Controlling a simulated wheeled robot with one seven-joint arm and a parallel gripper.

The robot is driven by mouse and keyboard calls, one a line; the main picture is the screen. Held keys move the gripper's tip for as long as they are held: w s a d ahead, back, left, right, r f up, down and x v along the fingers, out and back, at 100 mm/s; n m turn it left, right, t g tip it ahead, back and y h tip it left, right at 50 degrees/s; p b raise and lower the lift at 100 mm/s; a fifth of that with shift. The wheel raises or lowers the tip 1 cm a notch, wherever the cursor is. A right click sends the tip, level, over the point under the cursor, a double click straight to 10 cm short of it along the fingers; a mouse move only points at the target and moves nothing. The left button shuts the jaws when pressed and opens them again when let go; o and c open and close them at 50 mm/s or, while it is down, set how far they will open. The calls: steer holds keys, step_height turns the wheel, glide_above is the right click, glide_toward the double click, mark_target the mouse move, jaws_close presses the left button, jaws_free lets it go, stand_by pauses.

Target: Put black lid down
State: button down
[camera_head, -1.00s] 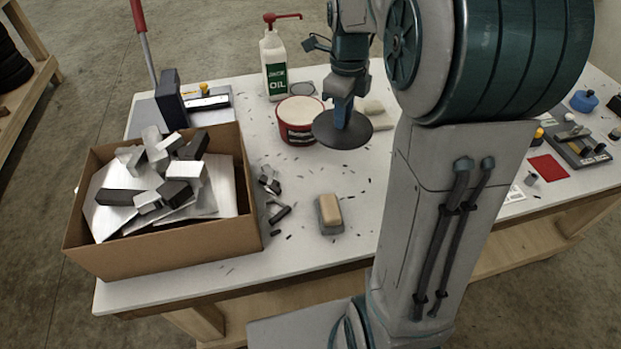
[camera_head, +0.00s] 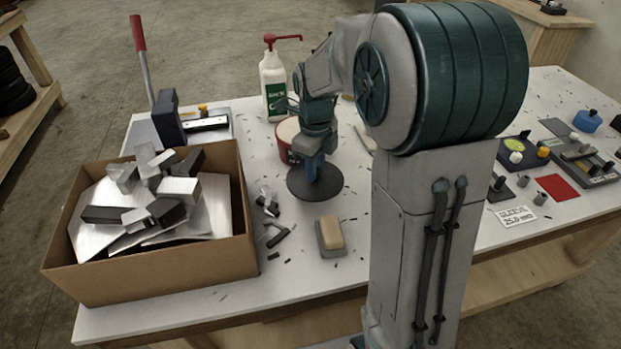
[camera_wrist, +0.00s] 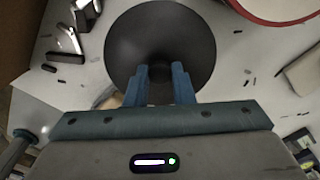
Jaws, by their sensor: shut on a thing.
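The black lid (camera_head: 302,187) is a round dark disc low over the white table, in front of the red tub. My gripper (camera_head: 314,172) points down and is shut on the lid's centre. In the wrist view, the two blue fingers (camera_wrist: 160,85) meet the middle of the lid (camera_wrist: 185,40). I cannot tell whether the lid touches the tabletop. The red tub (camera_head: 286,142) with its pale top stands just behind, partly hidden by my arm.
A cardboard box (camera_head: 160,262) of metal offcuts stands left. A brush-like block (camera_head: 331,236) lies in front of the lid, and small metal pieces (camera_head: 268,202) lie to its left. A white oil bottle (camera_head: 272,85) stands behind. Dark shavings dot the table (camera_head: 300,270).

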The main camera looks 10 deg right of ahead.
steer(key=shift+w+a+f, duration=0.3)
steer(key=shift+a+f, duration=0.15)
steer(key=shift+a, duration=0.05)
steer(key=shift+f, duration=1.9)
steer(key=shift+f, duration=0.2)
steer(key=c, duration=1.2)
jaws_free()
steer(key=shift+c, duration=0.2)
steer(key=shift+r, duration=0.15)
